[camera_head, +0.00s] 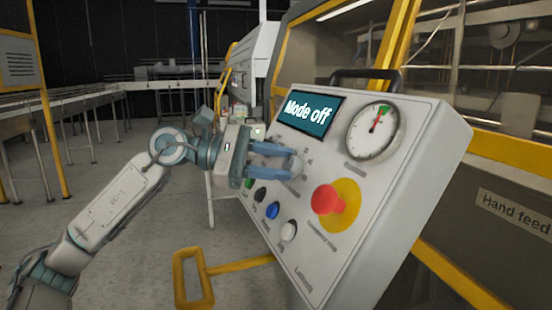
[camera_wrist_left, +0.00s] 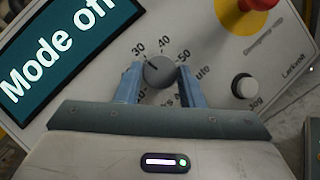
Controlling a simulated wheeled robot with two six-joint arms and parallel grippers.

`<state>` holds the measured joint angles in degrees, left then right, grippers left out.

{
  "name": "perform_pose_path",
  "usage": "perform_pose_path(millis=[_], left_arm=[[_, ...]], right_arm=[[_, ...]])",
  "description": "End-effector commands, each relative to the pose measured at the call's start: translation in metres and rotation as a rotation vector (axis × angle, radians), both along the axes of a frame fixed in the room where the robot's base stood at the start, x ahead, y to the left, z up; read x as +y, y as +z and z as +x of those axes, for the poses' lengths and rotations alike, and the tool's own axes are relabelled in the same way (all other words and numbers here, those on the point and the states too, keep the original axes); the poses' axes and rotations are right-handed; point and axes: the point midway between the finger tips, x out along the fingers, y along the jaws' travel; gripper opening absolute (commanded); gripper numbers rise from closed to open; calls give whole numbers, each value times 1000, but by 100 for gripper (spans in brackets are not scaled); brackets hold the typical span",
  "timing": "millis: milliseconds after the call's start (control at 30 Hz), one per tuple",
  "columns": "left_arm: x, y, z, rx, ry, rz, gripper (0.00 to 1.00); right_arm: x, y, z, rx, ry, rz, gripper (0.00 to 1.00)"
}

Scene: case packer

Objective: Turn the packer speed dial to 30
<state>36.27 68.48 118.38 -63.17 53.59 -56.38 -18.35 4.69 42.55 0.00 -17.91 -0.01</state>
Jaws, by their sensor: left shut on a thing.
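The packer speed dial (camera_wrist_left: 159,72) is a round grey knob on the light grey control panel (camera_head: 408,190). In the left wrist view the printed numbers 30, 40 and 50 run around its upper side. A dark mark on the knob seems to point up and left, towards 30. My left gripper (camera_wrist_left: 158,84) has its two blue fingers shut on the dial, one on each side. In the head view the left gripper (camera_head: 285,160) reaches the panel from the left, and its fingers partly hide the dial (camera_head: 298,165). My right gripper is in neither view.
The panel's screen (camera_head: 307,112) reads "Mode off". A round gauge (camera_head: 374,131) is at its upper right. Several push buttons (camera_head: 272,210) line the lower left. A yellow frame (camera_head: 190,278) stands below.

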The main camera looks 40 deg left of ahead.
Motion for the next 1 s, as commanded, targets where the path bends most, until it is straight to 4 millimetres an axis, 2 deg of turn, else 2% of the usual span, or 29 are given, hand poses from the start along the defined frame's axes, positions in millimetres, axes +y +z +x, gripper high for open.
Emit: perform_pose_path(millis=[233,900,933,1000], left_arm=[[0,3,1,-58,-60,84,12],[0,1,1,-83,-88,128,12],[0,1,1,-83,-88,128,39],[0,1,1,-83,-88,128,53]], right_arm=[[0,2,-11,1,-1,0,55],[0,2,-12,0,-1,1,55],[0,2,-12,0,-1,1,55],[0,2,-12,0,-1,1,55]])
